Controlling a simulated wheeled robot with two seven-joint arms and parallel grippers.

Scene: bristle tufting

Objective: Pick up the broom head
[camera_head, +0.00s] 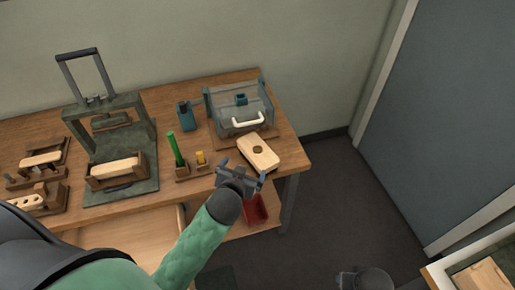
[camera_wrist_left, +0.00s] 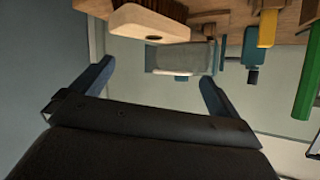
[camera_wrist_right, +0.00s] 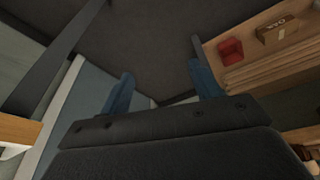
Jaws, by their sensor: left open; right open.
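The broom head, a pale wooden block with rounded corners and one dark hole (camera_head: 258,153), lies at the right front of the workbench. It also shows at the top of the left wrist view (camera_wrist_left: 135,20). My left gripper (camera_head: 243,169) is open and empty, just in front of the block in the head view and apart from it. Its two blue fingers stand wide apart in the left wrist view (camera_wrist_left: 157,78). My right gripper (camera_wrist_right: 161,86) is open and empty, over dark floor in its own wrist view.
A clear-walled box with a white handle (camera_head: 248,121) stands behind the block. A green upright tool (camera_head: 176,149) and a yellow one (camera_head: 201,158) stand left of it. A green press (camera_head: 118,130) is farther left. A red bin (camera_head: 256,209) sits below the bench top.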

